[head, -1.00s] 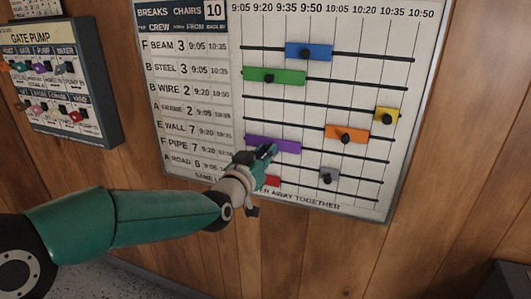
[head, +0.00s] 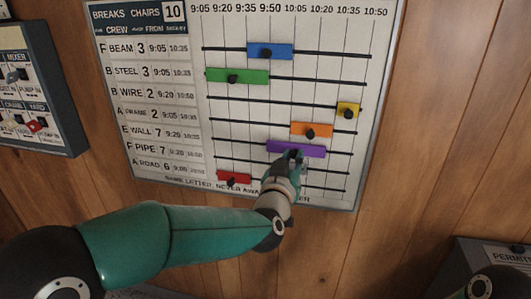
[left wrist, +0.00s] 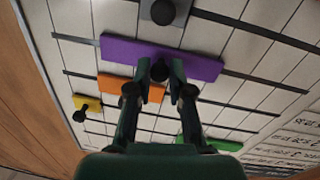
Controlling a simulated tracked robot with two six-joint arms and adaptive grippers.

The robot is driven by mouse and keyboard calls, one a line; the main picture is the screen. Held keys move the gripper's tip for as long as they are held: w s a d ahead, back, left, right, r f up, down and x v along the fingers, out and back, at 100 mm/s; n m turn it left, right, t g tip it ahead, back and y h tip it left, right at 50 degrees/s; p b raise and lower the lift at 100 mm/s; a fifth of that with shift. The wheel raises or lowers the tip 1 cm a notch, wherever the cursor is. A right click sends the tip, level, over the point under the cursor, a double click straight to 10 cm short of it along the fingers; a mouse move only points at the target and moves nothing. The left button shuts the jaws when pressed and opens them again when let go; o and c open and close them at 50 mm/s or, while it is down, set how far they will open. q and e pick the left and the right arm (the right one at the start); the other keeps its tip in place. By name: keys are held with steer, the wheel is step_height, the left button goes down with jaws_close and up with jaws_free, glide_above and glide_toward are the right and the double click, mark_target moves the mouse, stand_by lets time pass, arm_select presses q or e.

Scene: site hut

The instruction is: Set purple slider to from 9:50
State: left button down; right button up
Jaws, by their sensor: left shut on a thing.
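The purple slider (head: 312,151) is a flat bar on a black rail of the white schedule board. Its left end is close to the 9:50 line in the head view, though the angle makes exact alignment hard to tell. My left gripper (head: 293,156) reaches it from below and is shut on its knob, which the fingers mostly hide. In the left wrist view the purple slider (left wrist: 190,62) lies across both fingertips (left wrist: 168,70). My right gripper is not in view.
On the board are a blue slider (head: 280,50), green slider (head: 252,77), yellow slider (head: 347,107), orange slider (head: 322,130) and red slider (head: 238,177). A grey slider (left wrist: 158,10) shows beside the purple one. A switch panel (head: 62,105) hangs left; a dark permit box (head: 480,256) stands lower right.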

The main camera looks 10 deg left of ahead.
arm_select(q)
steer(key=shift+d+r, duration=0.1)
steer(key=shift+d, duration=0.3)
steer(key=c, duration=1.1)
jaws_free()
steer(key=shift+o, duration=0.2)
steer(key=shift+s, duration=0.1)
steer(key=s+a, duration=0.2)
steer(key=s, duration=0.9)
steer(key=shift+s+a, duration=0.2)
steer(key=shift+s, duration=0.15)
